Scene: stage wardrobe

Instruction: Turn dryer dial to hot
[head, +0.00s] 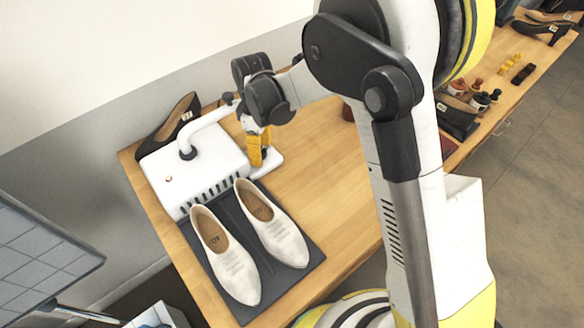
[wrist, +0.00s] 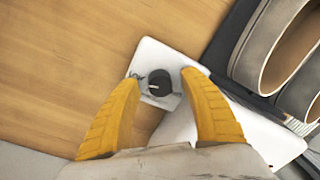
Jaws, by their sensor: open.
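The white dryer (head: 190,165) stands on the wooden table with a slotted front and a white pipe on top. Its dial (wrist: 159,83) is a round black knob on a white plate (wrist: 150,48), with a pale pointer mark toward the left of the wrist view. The plate's edge also shows in the head view (head: 272,163), but there my gripper hides the knob. My gripper (wrist: 160,78) has yellow fingers, open, one on each side of the dial. Gaps show between fingers and knob; I cannot tell their height above it. Hot and cold marks are not readable.
Pale shoes (head: 228,256) lie on a dark mat (head: 308,262) in front of the dryer. A dark heeled shoe (head: 178,122) stands behind it. Bare tabletop (head: 325,170) lies to the right. Bottles and more shoes stand on the far right bench.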

